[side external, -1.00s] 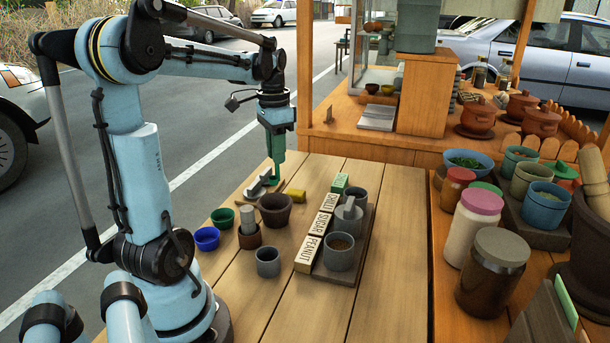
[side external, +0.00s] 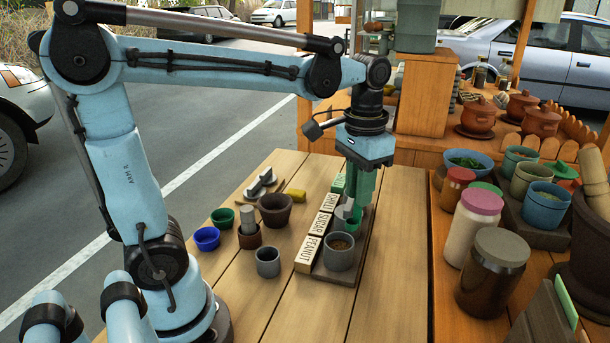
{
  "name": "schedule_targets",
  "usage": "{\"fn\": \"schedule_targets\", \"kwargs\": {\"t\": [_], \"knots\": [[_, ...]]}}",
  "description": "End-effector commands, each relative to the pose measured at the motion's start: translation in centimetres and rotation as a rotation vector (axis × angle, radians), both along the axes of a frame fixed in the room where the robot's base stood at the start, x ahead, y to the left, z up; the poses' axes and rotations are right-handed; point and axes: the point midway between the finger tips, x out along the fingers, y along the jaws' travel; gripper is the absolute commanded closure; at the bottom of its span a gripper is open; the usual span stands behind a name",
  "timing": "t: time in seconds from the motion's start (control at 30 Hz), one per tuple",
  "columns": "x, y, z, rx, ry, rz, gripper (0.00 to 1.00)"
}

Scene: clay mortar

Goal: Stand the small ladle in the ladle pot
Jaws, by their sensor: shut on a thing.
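My gripper (side external: 354,212) points down over the middle pot of the condiment rack (side external: 333,274), behind the peanut pot (side external: 339,252). Its green fingers are shut on a small grey piece that looks like the small ladle (side external: 347,211); the fingers hide much of it and of the middle pot. I cannot tell whether it touches that pot. An empty-looking grey pot (side external: 268,262) stands upright on the table left of the rack and could be the ladle pot. A wider brown pot (side external: 274,211) stands behind it.
A brown cup with a pale cylinder (side external: 249,228), a blue bowl (side external: 207,238) and a green bowl (side external: 222,217) stand at left. A grey piece on a board (side external: 262,183) and a yellow block (side external: 296,195) lie behind. The table's front right is clear.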

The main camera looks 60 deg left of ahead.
Motion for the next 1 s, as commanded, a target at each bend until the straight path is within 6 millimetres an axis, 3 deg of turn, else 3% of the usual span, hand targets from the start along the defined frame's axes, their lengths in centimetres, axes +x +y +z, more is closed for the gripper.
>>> {"fn": "schedule_targets", "kwargs": {"t": [0.17,0.63,0.77,1.0], "knots": [[-0.1,-0.8,0.1,0.000,0.000,0.000,1.00],[-0.5,-0.2,0.1,0.000,0.000,0.004,1.00],[-2.2,1.7,0.4,0.000,0.000,0.009,1.00],[-7.9,6.2,0.7,0.000,-0.001,0.013,1.00]]}}
